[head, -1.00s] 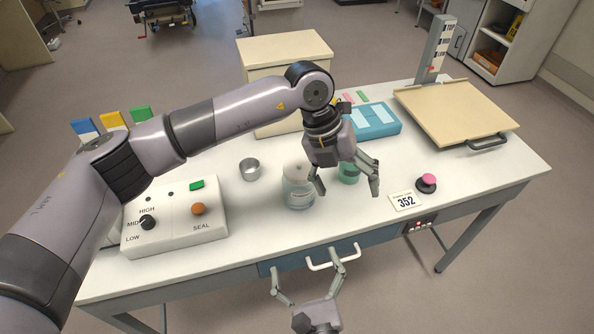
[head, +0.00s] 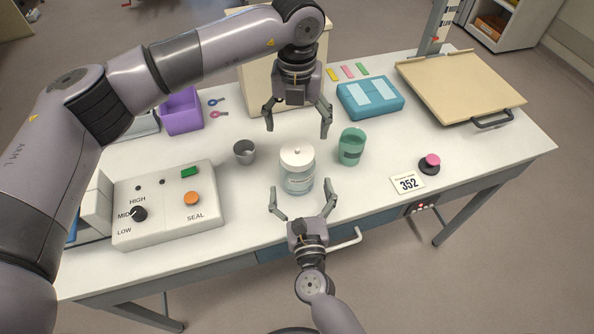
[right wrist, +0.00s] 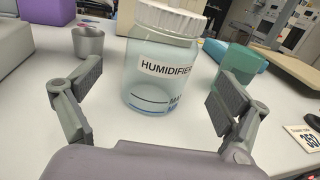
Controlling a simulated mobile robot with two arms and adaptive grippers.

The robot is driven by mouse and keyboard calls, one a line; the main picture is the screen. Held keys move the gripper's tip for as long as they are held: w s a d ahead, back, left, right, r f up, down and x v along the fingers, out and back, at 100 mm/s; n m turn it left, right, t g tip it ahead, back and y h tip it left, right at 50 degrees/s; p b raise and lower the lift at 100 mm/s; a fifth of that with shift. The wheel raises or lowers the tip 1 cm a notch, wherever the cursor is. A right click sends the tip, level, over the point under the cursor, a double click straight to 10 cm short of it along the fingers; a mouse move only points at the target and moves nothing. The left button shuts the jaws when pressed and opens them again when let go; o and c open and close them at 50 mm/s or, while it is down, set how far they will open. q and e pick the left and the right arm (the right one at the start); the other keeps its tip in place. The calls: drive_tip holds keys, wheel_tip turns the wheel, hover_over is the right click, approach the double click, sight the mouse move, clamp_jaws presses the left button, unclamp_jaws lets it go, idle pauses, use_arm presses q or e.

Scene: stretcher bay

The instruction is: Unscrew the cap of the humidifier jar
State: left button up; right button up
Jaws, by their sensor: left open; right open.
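The humidifier jar (head: 298,180), clear with pale blue contents and a white cap (head: 297,154), stands upright on the table.
A grey metal cup (head: 244,152) stands left of the jar and a green cup (head: 351,147) right of it. A control box (head: 165,205) is at the left. A teal case (head: 370,97), pink button (head: 431,162) and 352 card (head: 407,184) lie right.

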drive_tip(key=w, duration=0.6)
drive_tip(key=shift+w+a, duration=0.25)
drive_tip(key=shift+a, duration=0.15)
use_arm(q)
drive_tip(key=shift+s, duration=0.1)
use_arm(e)
drive_tip(key=shift+c, duration=0.4)
